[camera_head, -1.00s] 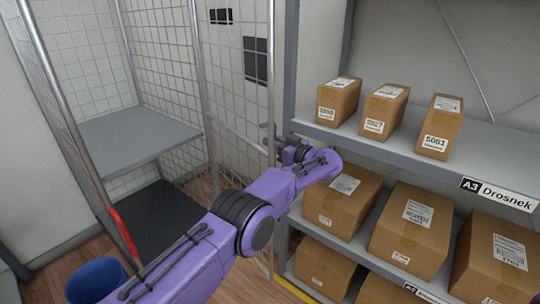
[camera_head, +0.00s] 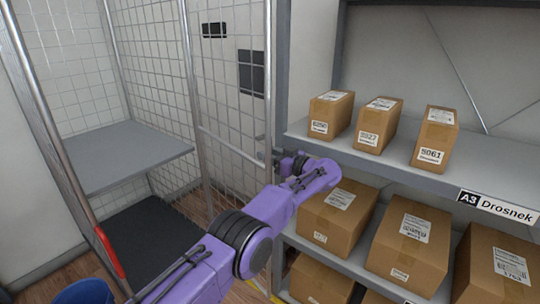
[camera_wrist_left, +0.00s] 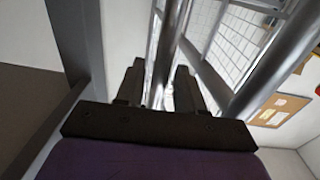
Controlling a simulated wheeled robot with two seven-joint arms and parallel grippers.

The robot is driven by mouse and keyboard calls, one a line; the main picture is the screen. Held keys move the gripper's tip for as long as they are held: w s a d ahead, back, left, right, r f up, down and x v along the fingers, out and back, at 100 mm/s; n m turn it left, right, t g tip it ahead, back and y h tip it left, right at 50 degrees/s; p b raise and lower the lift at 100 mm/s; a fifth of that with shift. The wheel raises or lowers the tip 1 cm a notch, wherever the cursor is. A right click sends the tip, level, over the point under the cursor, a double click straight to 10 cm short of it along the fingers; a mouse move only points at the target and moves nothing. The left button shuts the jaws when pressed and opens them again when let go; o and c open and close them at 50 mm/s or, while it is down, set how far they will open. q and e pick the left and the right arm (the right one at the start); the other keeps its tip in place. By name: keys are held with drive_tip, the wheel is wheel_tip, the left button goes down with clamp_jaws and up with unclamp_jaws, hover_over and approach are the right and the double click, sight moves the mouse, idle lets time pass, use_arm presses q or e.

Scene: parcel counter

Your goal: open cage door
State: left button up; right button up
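The mesh cage (camera_head: 112,30) stands at the left, its grey shelf (camera_head: 125,155) visible inside. A tall mesh panel (camera_head: 222,110), which looks like the cage door, stands between the cage interior and the parcel rack. My left gripper (camera_head: 278,158) is at this panel's right edge, at about mid-height; its fingertips are hard to make out there. In the left wrist view its two dark fingers (camera_wrist_left: 160,82) are apart, with a metal tube (camera_wrist_left: 162,55) running between them. I cannot tell if they touch it. My right gripper is not in view.
The parcel rack (camera_head: 485,165) with several cartons stands close to the right of my left gripper. A sloping tube with a red grip (camera_head: 108,252) stands at the front left. A blue bin (camera_head: 85,292) is at the bottom left. A dark mat (camera_head: 145,235) lies below the cage shelf.

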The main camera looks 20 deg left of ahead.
use_arm(q)
drive_tip(key=v, duration=1)
drive_tip(key=shift+d, duration=0.3)
